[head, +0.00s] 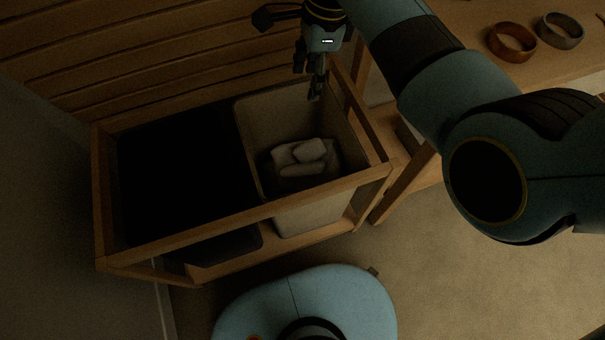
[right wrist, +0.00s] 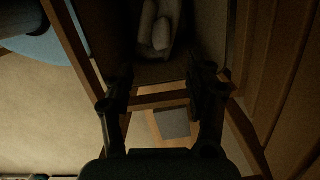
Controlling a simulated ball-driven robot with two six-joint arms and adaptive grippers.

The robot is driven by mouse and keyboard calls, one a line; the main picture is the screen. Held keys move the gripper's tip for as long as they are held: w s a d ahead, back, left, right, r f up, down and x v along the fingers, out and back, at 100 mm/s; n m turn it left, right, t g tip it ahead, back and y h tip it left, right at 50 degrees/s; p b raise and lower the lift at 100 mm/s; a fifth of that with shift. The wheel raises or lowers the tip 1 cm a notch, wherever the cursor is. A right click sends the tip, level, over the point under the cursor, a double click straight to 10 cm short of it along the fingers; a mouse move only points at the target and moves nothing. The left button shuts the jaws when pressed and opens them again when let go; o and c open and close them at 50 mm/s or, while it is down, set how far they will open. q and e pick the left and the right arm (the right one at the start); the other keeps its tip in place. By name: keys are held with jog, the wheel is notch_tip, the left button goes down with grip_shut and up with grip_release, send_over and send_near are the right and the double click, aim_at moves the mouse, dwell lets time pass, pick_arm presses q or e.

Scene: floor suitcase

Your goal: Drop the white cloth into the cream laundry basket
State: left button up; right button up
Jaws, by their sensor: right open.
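The cream laundry basket (head: 270,110) stands in the right half of a wooden frame in the head view. The white cloth (head: 310,152) lies in a crumpled heap at the bottom of it. In the right wrist view the pale cloth (right wrist: 160,28) shows beyond the fingers, apart from them. My right gripper (head: 316,92) hangs over the back right part of the cream basket, above the cloth. Its two fingers (right wrist: 162,95) are spread with nothing between them. My left gripper is not in view.
A black basket (head: 180,170) fills the left half of the wooden frame (head: 240,218). Slatted wood stands behind. A wooden shelf unit on the right carries a brown ring (head: 512,42) and a grey ring (head: 560,30). The floor (head: 450,270) at the lower right is clear.

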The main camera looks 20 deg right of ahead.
notch_tip(320, 180, up, 6)
jog(key=d, duration=0.1)
jog(key=shift+r, duration=0.25)
jog(key=shift+s, duration=0.1)
